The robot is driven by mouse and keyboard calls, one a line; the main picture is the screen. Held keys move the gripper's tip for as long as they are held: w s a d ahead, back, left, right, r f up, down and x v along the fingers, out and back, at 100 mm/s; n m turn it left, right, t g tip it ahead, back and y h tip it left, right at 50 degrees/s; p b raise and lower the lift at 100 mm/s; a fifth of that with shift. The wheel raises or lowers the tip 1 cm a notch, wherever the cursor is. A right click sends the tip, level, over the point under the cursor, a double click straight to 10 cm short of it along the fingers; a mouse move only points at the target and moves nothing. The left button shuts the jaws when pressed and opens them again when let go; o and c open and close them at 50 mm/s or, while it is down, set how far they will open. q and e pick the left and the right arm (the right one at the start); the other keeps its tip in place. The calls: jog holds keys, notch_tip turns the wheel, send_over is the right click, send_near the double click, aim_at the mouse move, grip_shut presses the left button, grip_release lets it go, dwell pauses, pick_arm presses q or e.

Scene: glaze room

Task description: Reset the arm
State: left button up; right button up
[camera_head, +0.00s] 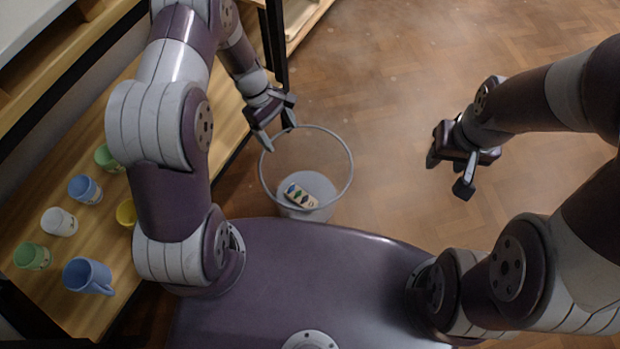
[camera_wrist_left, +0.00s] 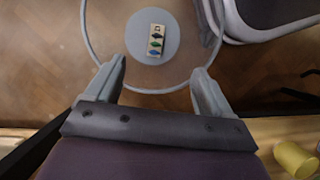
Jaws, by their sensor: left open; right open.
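My left gripper (camera_head: 278,121) is open and empty at the rim of a round bin, and in the left wrist view its two fingers (camera_wrist_left: 159,85) are spread apart over the bin's near edge. My right gripper (camera_head: 449,177) is open and empty above the floor, to the right of the bin. Both arms are raised in front of my body. Nothing is seen between the fingers of either gripper.
The bin (camera_head: 351,180) stands on the floor and holds a small block with coloured marks (camera_head: 300,196). A wooden shelf (camera_head: 98,315) at left carries several cups, including a blue mug (camera_head: 86,275) and a yellow cup (camera_wrist_left: 295,159). The floor at right is clear.

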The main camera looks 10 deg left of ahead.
pick_arm(q)
jog(key=v, duration=0.2)
jog(key=shift+a+r, duration=0.15)
jog(key=shift+r, duration=0.2)
